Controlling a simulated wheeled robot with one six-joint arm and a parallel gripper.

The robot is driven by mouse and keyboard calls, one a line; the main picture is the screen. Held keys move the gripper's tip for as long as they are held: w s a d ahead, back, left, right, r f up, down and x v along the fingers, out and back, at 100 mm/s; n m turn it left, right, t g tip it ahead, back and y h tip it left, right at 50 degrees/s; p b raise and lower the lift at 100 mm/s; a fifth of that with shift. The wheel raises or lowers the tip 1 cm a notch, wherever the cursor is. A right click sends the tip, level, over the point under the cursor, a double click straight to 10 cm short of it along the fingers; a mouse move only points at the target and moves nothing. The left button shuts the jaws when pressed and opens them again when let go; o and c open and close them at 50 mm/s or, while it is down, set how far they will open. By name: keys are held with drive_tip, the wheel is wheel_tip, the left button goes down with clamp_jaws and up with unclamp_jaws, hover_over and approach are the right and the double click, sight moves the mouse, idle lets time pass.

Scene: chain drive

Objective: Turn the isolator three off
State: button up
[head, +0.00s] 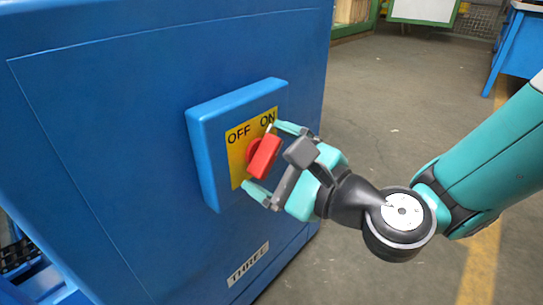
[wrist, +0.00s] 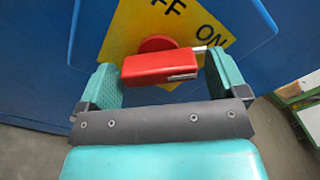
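The isolator is a blue box (head: 208,160) with a yellow plate (head: 237,172) marked OFF and ON, mounted on a blue cabinet labelled THREE. Its red handle (head: 264,157) sticks out from a round red base on the plate. In the head view the handle's upper end leans toward the ON mark. In the wrist view the red handle (wrist: 158,67) lies between my two teal fingers. My gripper (head: 263,160) is open around the handle, with a visible gap beside the left finger; contact at the right finger is unclear.
The blue cabinet (head: 110,140) fills the left of the head view, with a THREE label (head: 248,265) below the isolator. The grey floor (head: 400,90) to the right is clear. A blue table (head: 520,45) stands at the far right.

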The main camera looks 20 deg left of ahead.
drive_tip(key=c, duration=0.8)
drive_tip(key=shift+o, duration=0.2)
drive_tip(key=shift+n, duration=0.3)
drive_tip(key=n+b, duration=0.1)
drive_tip(key=n, duration=0.2)
drive_tip(key=shift+n+b, duration=0.35)
drive_tip(key=shift+n, duration=0.05)
drive_tip(key=n+b, duration=0.1)
drive_tip(key=n, duration=0.3)
drive_tip(key=shift+r+n+b, duration=0.15)
drive_tip(key=shift+n+b, duration=0.15)
drive_tip(key=shift+b, duration=0.05)
drive_tip(key=n+b, duration=0.2)
drive_tip(key=n, duration=0.2)
drive_tip(key=shift+s+r+n+b, duration=0.15)
drive_tip(key=shift+n+b, duration=1.05)
drive_tip(key=shift+n, duration=1.2)
drive_tip(key=o, duration=0.9)
drive_tip(key=shift+r, duration=0.15)
